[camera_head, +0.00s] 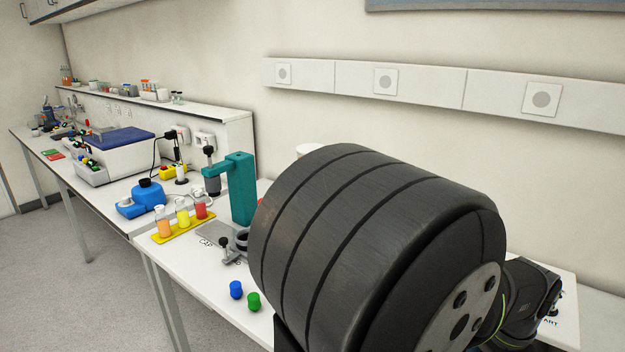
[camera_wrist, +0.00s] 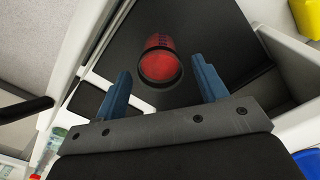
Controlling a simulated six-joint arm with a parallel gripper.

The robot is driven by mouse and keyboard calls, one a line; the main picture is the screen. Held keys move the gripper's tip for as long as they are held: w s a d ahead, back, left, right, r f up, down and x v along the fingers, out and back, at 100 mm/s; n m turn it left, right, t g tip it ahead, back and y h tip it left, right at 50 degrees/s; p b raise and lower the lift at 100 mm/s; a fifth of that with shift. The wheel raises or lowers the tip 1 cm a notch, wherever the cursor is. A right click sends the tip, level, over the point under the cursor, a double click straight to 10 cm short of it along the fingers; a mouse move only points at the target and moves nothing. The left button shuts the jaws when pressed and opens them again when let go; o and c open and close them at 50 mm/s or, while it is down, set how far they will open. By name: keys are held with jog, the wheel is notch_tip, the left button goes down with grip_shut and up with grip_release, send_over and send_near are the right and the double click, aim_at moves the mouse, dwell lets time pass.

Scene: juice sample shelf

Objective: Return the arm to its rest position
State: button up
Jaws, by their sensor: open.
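My gripper (camera_wrist: 163,86) is open in the wrist view, with its two blue fingers wide apart. A red round-ended thing (camera_wrist: 160,65), perhaps a bottle or vial, shows beyond the gap between the fingers, against a dark surface (camera_wrist: 215,35). The fingers do not touch it as far as I can see; the exact distance is unclear. In the head view my large black arm link fills the lower right and hides part of the bench; my gripper is not seen there.
A yellow rack (camera_head: 184,230) with orange, yellow and red bottles stands on the white bench beside a teal stand (camera_head: 240,190). A blue cap (camera_head: 236,289) and a green cap (camera_head: 254,301) lie near the front edge. A blue device (camera_head: 147,198) stands further left.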

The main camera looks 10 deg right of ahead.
notch_tip(320, 180, up, 9)
notch_tip(320, 180, down, 12)
jog(key=shift+d+r, duration=0.1)
jog(key=shift+r, duration=0.05)
jog(key=r, duration=0.9)
jog(key=shift+w+a+r, duration=0.2)
jog(key=shift+a+r, duration=0.1)
jog(key=w+a+f, duration=0.2)
jog(key=w+a, duration=0.4)
jog(key=a, duration=0.3)
jog(key=w+a+f, duration=0.2)
jog(key=w+a, duration=0.4)
jog(key=a, duration=0.3)
jog(key=shift+m, duration=0.3)
notch_tip(320, 180, down, 10)
jog(key=shift+d+r, duration=0.15)
jog(key=shift+r, duration=0.05)
